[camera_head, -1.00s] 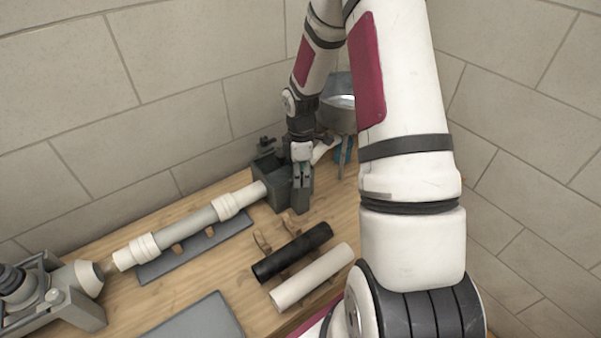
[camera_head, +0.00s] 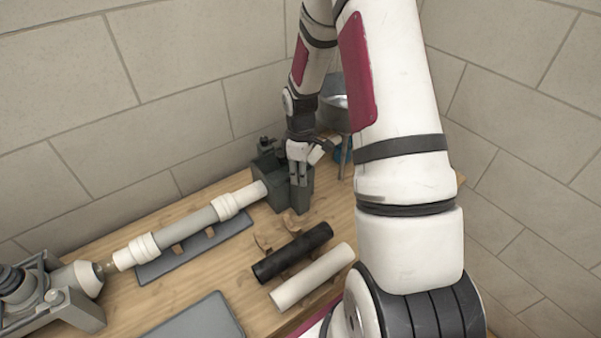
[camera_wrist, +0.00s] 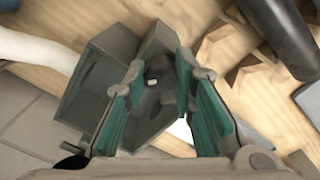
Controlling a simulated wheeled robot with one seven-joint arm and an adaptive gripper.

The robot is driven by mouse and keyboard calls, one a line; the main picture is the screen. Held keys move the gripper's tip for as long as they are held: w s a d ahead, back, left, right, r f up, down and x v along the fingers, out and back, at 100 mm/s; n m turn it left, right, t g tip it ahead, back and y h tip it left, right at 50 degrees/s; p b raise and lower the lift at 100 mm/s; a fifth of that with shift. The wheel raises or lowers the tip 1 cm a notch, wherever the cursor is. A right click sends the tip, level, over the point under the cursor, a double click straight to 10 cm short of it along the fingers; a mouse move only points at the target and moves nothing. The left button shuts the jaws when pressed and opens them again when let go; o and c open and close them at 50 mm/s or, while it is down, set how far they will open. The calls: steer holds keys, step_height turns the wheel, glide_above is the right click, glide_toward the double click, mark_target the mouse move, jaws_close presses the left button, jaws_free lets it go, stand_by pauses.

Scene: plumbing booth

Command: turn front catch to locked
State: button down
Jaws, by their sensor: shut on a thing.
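The dark grey holder block (camera_head: 268,188) stands at the back of the bench, at the right end of the white pipe (camera_head: 190,228). My gripper (camera_head: 299,178) points down over the block's front right part and hides most of the front catch. In the wrist view, my gripper's teal-padded fingers (camera_wrist: 160,75) are on both sides of a small dark grey piece, which appears to be the front catch (camera_wrist: 158,95). They are shut on it. The block (camera_wrist: 95,85) fills the middle left of that view. The catch's exact angle cannot be told.
A black tube (camera_head: 292,252) and a white tube (camera_head: 312,277) lie in front of the block on small wooden rests. A grey fixture (camera_head: 55,300) stands at the left. A grey plate (camera_head: 200,320) lies near the front. Tiled walls close off the back and right.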

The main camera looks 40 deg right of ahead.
steer(key=m, duration=0.3)
steer(key=shift+m, duration=0.4)
steer(key=m+b, duration=0.1)
steer(key=m, duration=0.2)
steer(key=shift+w+m, duration=0.1)
steer(key=shift+m, duration=0.2)
steer(key=m, duration=0.4)
steer(key=shift+b, duration=0.4)
steer(key=shift+m, duration=0.7)
steer(key=shift+d+r, duration=0.1)
steer(key=shift+d, duration=0.1)
steer(key=c, duration=1.3)
jaws_free()
steer(key=shift+a, duration=0.1)
